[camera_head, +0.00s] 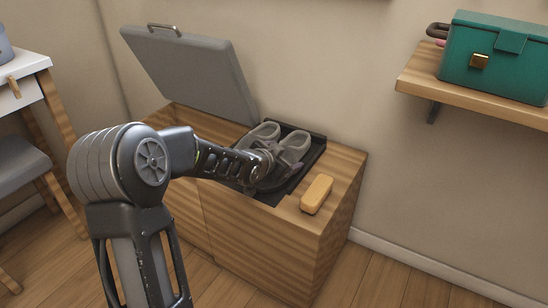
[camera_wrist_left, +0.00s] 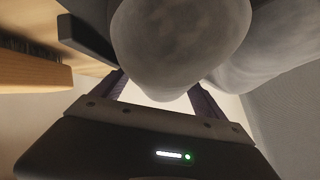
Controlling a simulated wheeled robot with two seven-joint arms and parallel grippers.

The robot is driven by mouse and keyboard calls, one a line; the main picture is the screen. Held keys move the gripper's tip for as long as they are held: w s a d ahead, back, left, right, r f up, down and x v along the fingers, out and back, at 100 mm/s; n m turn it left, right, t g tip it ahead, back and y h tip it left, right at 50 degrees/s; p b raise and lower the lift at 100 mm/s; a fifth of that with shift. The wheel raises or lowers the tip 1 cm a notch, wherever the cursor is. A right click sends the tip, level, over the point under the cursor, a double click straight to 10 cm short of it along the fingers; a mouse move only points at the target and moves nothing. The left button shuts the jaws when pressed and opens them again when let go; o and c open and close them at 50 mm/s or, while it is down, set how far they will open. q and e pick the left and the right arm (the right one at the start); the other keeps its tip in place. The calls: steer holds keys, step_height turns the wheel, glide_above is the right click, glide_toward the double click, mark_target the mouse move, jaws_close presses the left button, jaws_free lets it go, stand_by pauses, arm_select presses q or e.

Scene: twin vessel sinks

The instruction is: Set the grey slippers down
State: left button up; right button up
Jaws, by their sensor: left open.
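The grey slippers (camera_head: 293,148) sit side by side at a black tray (camera_head: 312,158) set in the top of a wooden bench. My left gripper (camera_head: 268,168) is at the near side of the slippers, and its wrist hides part of them. In the left wrist view, the slippers (camera_wrist_left: 180,45) loom large just beyond and between the spread fingers of the gripper (camera_wrist_left: 160,92). The fingers are open. I cannot tell whether they touch the slippers. My right gripper is not in view.
The bench's grey padded lid (camera_head: 195,75) stands raised at the left. A wall shelf (camera_head: 470,92) with a green box (camera_head: 497,60) is at upper right.

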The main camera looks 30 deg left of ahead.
arm_select(q)
step_height(320, 180, up, 5)
steer(key=p, duration=0.4)
glide_above(268, 182)
steer(key=w, duration=0.1)
steer(key=shift+w+a, duration=0.1)
steer(key=shift+s+r, duration=0.15)
steer(key=shift+s, duration=0.45)
